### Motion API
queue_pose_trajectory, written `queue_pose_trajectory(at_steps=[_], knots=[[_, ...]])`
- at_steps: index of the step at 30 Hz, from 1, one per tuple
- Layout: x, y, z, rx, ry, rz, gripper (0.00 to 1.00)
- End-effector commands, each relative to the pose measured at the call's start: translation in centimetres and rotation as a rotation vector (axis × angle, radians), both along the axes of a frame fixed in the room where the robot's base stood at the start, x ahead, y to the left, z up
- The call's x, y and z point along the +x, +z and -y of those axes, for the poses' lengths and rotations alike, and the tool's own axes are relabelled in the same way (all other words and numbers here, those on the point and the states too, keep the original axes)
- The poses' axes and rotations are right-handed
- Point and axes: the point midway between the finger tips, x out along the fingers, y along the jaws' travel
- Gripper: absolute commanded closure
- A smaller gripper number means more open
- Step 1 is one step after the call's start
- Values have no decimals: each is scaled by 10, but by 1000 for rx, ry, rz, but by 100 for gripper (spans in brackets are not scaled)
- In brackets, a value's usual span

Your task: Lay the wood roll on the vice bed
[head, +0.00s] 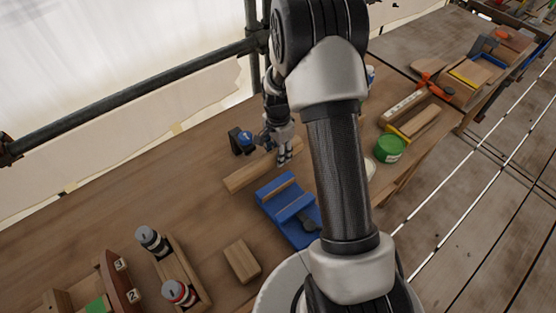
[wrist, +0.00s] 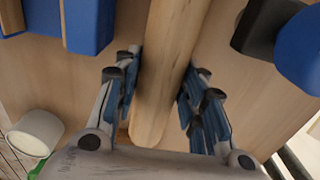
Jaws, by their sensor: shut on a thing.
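The wood roll (head: 250,174) is a long pale rounded bar over the bench behind the vice. In the wrist view the roll (wrist: 168,65) runs lengthwise between the fingers. My gripper (head: 284,159) is shut on it near its right end; the fingers also show on both sides of it in the wrist view (wrist: 162,95). I cannot tell whether the roll touches the bench or hangs just above it. The blue vice (head: 272,188) stands in front of the roll, apart from it. A corner of the vice shows at top left in the wrist view (wrist: 88,22). My arm hides part of its right side.
A blue and black tool (head: 238,141) stands just behind the roll. A green tin (head: 390,148) is to the right. A wood block (head: 242,261) and a rack with two bottles (head: 185,270) are at front left. The bench left of the roll is clear.

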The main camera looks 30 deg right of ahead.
Motion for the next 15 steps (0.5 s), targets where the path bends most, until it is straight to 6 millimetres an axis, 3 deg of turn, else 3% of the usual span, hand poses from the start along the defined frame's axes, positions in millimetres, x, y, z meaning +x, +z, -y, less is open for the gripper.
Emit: queue_pose_trajectory(at_steps=[7,15], knots=[[0,-37,0,1,0,-1,93],[0,-37,0,0,0,0,93]])
